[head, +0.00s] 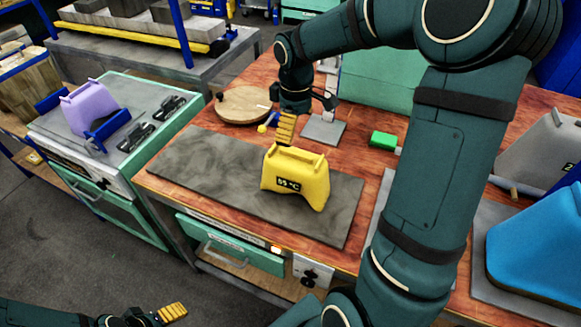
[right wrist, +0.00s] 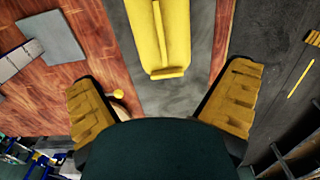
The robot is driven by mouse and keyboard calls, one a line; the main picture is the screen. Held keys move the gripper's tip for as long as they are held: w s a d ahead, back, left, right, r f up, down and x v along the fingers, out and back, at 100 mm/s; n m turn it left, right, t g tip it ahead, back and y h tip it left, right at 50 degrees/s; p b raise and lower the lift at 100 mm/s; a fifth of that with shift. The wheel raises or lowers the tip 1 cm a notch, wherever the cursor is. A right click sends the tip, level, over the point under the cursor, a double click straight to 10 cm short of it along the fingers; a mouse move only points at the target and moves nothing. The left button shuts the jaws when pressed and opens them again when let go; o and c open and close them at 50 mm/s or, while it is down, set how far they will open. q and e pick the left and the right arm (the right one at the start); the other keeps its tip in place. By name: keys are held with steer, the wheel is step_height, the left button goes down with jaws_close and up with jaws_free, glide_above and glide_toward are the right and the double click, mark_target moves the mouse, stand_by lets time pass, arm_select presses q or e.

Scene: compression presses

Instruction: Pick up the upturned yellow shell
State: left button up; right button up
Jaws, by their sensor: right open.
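The yellow shell (head: 292,182), with a dark "°C" label on its front, stands on the grey mat (head: 205,165). Its narrow upper edge shows in the right wrist view (right wrist: 160,45). My right gripper (head: 285,128) is above and just behind the shell in the head view. In the right wrist view its two yellow-padded fingers (right wrist: 162,76) are wide apart, empty, with the shell ahead between them and not touched. My left gripper (head: 168,313) is low at the bottom left edge, away from the shell; its jaw opening is unclear.
A blue shell (head: 540,240) and a grey shell (head: 545,155) stand at right. A purple shell (head: 88,107) stands on the left bench. The mat around the yellow shell is clear.

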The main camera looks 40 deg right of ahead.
mark_target(296, 158)
step_height(296, 158, down, 7)
steer(key=shift+s+b, duration=0.1)
steer(key=shift+b, duration=0.55)
steer(key=f+b, duration=0.1)
steer(key=f, duration=0.4)
steer(key=shift+s+f, duration=0.1)
steer(key=shift+s, duration=0.1)
steer(key=c, duration=1)
